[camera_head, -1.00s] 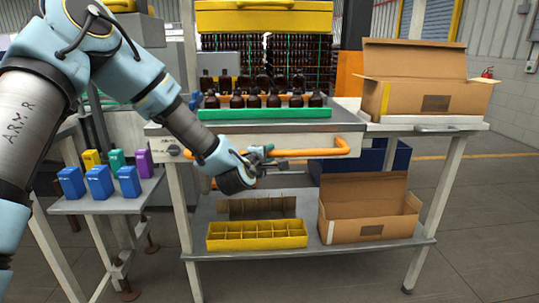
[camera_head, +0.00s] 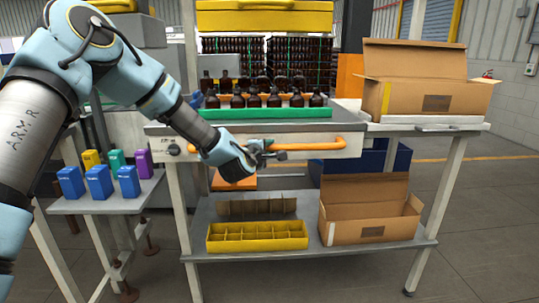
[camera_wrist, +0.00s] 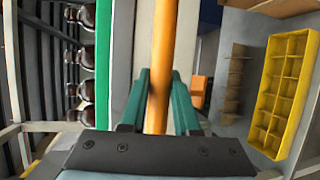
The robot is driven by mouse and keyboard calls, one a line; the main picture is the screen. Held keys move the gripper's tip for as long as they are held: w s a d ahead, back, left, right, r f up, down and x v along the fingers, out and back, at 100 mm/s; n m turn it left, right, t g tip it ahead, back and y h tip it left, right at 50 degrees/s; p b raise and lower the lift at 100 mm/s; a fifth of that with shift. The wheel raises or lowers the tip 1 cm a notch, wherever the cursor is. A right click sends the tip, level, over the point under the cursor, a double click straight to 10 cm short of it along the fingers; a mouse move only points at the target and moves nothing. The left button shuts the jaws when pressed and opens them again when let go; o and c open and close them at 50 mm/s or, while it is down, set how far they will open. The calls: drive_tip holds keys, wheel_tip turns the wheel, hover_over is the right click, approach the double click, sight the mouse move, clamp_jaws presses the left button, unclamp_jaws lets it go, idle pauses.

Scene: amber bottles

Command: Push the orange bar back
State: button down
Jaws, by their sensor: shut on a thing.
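The orange bar (camera_head: 318,146) runs across the front face of the workbench, just below the green strip. It also shows in the wrist view (camera_wrist: 162,55), running up between the fingers. My gripper (camera_head: 277,156) is at the left-middle part of the bar. In the wrist view its two green-padded fingers (camera_wrist: 158,100) are shut on the bar, one on each side.
Amber bottles (camera_head: 273,97) stand in rows behind the green strip (camera_head: 265,113). An open cardboard box (camera_head: 425,98) stands on the right surface. The lower shelf holds a yellow divided tray (camera_head: 257,236) and another open box (camera_head: 370,212). Blue containers (camera_head: 99,182) stand on the left side table.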

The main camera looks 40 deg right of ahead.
drive_tip(key=c, duration=0.7)
unclamp_jaws()
drive_tip(key=shift+w+d, duration=0.1)
drive_tip(key=shift+w, duration=0.05)
drive_tip(key=shift+o, duration=0.2)
drive_tip(key=b+v, duration=0.2)
drive_tip(key=v, duration=0.8)
drive_tip(key=shift+a, duration=0.35)
drive_tip(key=shift+r, duration=0.15)
